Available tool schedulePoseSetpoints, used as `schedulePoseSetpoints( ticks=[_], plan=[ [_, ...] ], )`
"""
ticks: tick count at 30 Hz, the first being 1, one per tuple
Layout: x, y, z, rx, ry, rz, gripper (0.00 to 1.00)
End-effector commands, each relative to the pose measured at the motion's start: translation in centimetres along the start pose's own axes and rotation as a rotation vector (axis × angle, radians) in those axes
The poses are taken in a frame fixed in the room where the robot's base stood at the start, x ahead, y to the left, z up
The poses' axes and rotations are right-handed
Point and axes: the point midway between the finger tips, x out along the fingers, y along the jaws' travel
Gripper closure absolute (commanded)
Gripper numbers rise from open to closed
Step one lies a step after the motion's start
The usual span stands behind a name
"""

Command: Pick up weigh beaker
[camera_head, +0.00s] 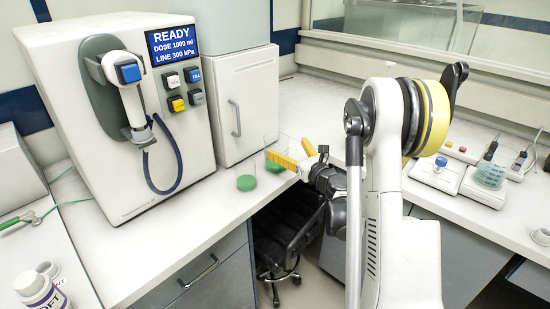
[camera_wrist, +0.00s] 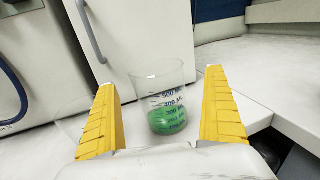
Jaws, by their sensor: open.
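A clear beaker (camera_wrist: 166,92) with dark volume marks and green contents in its lower part stands upright on the white counter in the wrist view. My gripper (camera_wrist: 160,80) is open, with one yellow finger on either side of the beaker in that picture. I see no contact. In the head view, my gripper (camera_head: 286,148) is low over the counter's inner corner. Two green patches, one nearer (camera_head: 246,183) and one beside the fingers (camera_head: 275,166), show there; their clear walls are hard to make out.
A dosing machine (camera_head: 120,110) with a hose and a white cabinet (camera_head: 247,105) stand behind on the left. The counter edge drops to a chair (camera_head: 283,235). On the right counter, a clear vessel with teal contents (camera_head: 490,175) stands on a small device.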

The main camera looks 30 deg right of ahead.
Motion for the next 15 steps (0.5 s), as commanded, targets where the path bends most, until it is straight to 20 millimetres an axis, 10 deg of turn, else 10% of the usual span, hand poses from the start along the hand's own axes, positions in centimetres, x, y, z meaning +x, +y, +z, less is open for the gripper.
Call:
schedulePoseSetpoints(
  ticks=[15],
  plan=[
    [6.0,0.4,-0.3,0.003,-0.001,0.001,0.0]
  ],
)
